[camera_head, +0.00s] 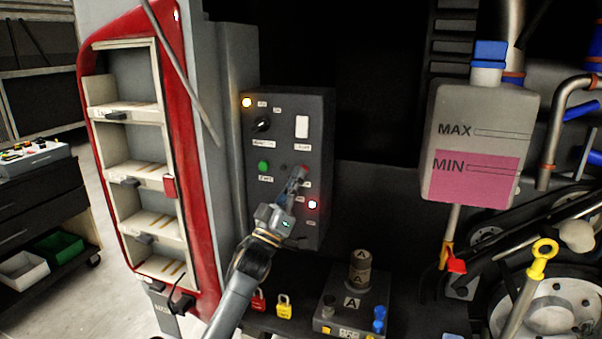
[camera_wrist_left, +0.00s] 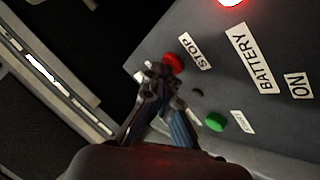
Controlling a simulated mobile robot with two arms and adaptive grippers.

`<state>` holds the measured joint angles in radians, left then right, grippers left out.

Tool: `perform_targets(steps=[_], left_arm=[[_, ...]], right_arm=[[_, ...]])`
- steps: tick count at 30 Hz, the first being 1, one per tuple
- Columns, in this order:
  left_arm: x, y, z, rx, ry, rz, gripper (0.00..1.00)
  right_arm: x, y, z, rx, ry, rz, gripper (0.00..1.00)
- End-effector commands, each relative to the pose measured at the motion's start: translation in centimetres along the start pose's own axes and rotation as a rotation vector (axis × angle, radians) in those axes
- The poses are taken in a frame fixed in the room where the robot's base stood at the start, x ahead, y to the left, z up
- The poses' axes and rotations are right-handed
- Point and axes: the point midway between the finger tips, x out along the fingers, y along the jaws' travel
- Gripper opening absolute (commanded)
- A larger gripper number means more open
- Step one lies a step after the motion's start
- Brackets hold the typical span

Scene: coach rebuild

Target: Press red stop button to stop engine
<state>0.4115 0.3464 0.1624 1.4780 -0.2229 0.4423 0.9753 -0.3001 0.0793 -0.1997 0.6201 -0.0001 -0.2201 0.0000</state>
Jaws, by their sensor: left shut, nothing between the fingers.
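The red stop button (camera_wrist_left: 174,62) sits on the grey control panel (camera_wrist_left: 245,30), beside a white STOP label, in the left wrist view. In the head view the button is mostly hidden behind my gripper. My left gripper (camera_head: 298,174) is shut and empty, its fingers pointing at the panel. In the left wrist view its fingertips (camera_wrist_left: 160,72) are right at the lower left edge of the red button; I cannot tell whether they touch it. My right gripper is in neither view.
A green start button (camera_head: 264,167), a black rotary switch (camera_head: 261,124), and lit yellow (camera_head: 247,102) and red (camera_head: 312,204) lamps are on the panel. A red-framed shelf unit (camera_head: 205,250) stands left; a fluid tank (camera_head: 480,110) is right.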

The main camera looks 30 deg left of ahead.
Motion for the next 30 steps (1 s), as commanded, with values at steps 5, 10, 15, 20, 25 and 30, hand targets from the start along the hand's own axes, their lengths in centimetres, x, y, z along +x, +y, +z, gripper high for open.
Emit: perform_targets(steps=[5, 10, 15, 20, 25, 30], left_arm=[[0.0, 0.0, 0.0, 0.000, -0.001, -0.001, 0.00], [-0.3, 0.3, -0.2, 0.000, -0.002, -0.001, 0.00], [-1.0, 0.8, -0.7, -0.002, -0.002, -0.001, 0.00], [-1.3, 1.0, -0.9, -0.002, -0.001, -0.001, 0.00], [-1.4, 1.0, -0.9, -0.001, 0.000, -0.001, 0.00], [-1.6, 1.3, -1.2, -0.001, -0.001, -0.001, 0.00]], right_arm=[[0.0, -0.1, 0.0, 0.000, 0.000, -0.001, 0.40], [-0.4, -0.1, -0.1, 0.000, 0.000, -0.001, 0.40], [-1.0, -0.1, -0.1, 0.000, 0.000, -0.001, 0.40], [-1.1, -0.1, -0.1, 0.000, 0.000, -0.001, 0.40], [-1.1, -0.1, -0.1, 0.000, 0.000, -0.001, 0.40], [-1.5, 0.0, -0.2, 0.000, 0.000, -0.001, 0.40]])
